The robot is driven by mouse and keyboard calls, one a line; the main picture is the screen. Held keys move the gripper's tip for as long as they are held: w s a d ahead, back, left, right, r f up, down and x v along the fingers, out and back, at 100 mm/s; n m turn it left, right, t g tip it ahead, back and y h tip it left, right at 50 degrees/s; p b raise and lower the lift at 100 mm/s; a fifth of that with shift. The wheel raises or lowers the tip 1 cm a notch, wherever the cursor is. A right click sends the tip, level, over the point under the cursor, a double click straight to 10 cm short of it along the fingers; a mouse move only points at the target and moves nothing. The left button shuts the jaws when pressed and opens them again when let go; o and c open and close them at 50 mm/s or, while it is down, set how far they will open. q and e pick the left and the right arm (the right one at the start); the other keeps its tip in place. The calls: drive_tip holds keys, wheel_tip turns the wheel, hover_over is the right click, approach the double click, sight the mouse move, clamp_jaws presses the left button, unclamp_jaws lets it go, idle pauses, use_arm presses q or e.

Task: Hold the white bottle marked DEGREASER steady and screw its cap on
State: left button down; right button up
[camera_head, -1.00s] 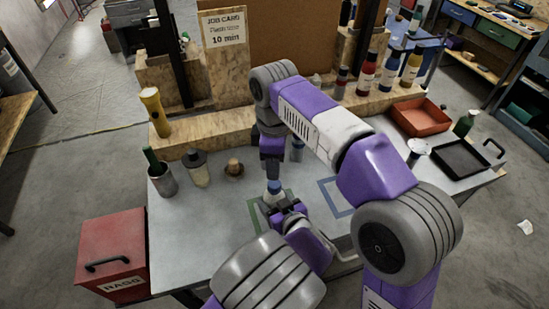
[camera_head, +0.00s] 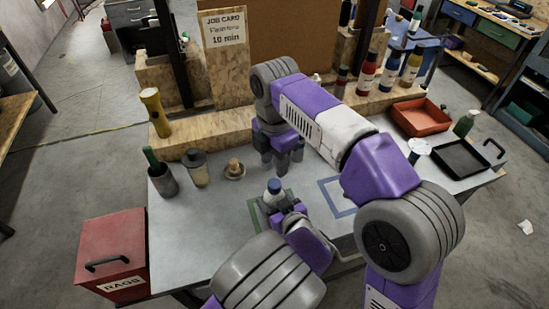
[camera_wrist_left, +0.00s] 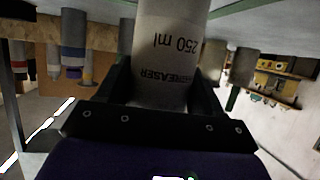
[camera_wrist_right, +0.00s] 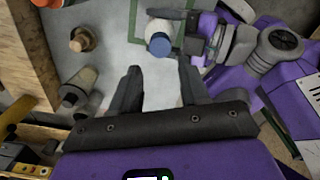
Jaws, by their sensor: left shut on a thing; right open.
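The white bottle marked DEGREASER (camera_head: 272,198) stands upright on the bench within a green outline. Its label also shows in the left wrist view (camera_wrist_left: 168,50). A blue cap (camera_head: 274,185) sits on its top, and it shows in the right wrist view (camera_wrist_right: 159,46). I cannot tell how tightly the cap is screwed on. My left gripper (camera_head: 284,209) is shut around the bottle's body from the front right. My right gripper (camera_head: 281,157) is open and empty, above and behind the bottle, with its fingers (camera_wrist_right: 157,82) clear of the cap.
A dark cup (camera_head: 163,182), a lidded container (camera_head: 197,172) and a small brown-topped item on a dish (camera_head: 234,171) stand left of the bottle. A blue outline (camera_head: 335,205) lies to its right. A red tray (camera_head: 420,118) and black tray (camera_head: 462,159) are farther right. A wooden ledge runs behind.

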sight(274, 183)
drive_tip(key=shift+f, duration=4)
drive_tip(key=shift+c, duration=0.3)
